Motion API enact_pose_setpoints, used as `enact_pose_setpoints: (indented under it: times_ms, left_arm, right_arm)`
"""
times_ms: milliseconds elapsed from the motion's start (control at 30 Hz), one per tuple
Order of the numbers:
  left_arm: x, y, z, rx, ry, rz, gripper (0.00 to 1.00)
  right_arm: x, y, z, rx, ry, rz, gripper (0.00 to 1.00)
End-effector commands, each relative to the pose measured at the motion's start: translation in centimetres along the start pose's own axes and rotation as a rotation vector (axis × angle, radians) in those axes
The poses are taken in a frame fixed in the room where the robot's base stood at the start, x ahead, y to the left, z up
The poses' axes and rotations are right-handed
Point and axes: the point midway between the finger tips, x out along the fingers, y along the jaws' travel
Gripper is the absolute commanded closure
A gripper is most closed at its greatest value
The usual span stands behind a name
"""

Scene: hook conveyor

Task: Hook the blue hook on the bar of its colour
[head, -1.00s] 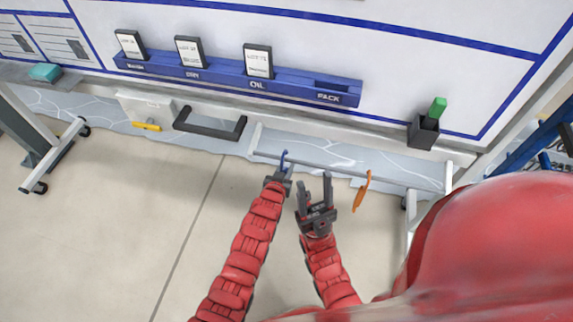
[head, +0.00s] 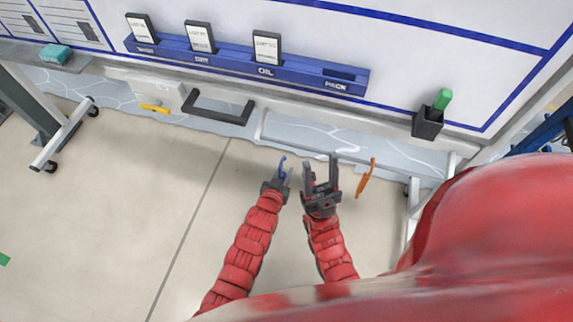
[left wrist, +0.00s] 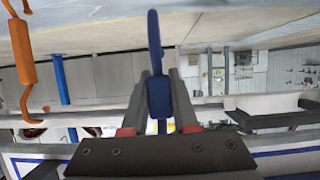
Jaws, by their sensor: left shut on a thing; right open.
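The blue hook (head: 283,163) is upright in my left gripper (head: 276,182). In the left wrist view the blue hook (left wrist: 155,60) rises between the two fingers of the left gripper (left wrist: 160,95), its thicker lower part clamped there. In the head view it appears apart from the pale rail (head: 300,148) under the board. My right gripper (head: 321,176) is open and empty, just right of the left one. A blue bar-like piece (left wrist: 62,80) shows at the left wrist view's left; I cannot tell whether it is the hook's bar.
An orange hook (head: 366,178) hangs at the rail, right of my right gripper. Open floor (head: 120,210) lies to the left.

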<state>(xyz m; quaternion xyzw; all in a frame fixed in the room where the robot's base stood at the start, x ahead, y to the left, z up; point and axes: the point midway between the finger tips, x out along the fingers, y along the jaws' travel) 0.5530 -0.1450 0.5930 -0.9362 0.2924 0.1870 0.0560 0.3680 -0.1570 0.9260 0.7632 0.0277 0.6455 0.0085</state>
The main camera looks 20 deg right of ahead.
Motion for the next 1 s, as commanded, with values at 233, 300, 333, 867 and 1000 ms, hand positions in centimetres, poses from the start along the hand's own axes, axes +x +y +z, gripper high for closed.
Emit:
enact_pose_setpoints:
  times_ms: [233, 300, 333, 867, 1000]
  left_arm:
    - [-1.9, 0.0, 0.7, 0.0, -0.002, 0.0, 1.0]
    - [-2.4, 0.0, 1.0, 0.0, -0.003, 0.0, 1.0]
    - [-2.6, 0.0, 1.1, 0.0, -0.003, 0.0, 1.0]
    - [-5.1, 0.0, 2.0, 0.0, 0.001, -0.001, 1.0]
    - [-5.2, 0.0, 2.1, 0.0, 0.002, -0.001, 1.0]
  right_arm:
    - [0.6, 0.0, -0.1, 0.0, 0.0, 0.0, 0.5]
    - [0.7, 0.0, -0.1, 0.0, 0.0, 0.0, 0.5]
    - [0.8, 0.0, -0.1, 0.0, 0.0, 0.0, 0.5]
    - [1.3, 0.1, -0.2, 0.0, 0.0, 0.0, 0.5]
    - [1.3, 0.1, -0.2, 0.0, 0.0, 0.0, 0.5]
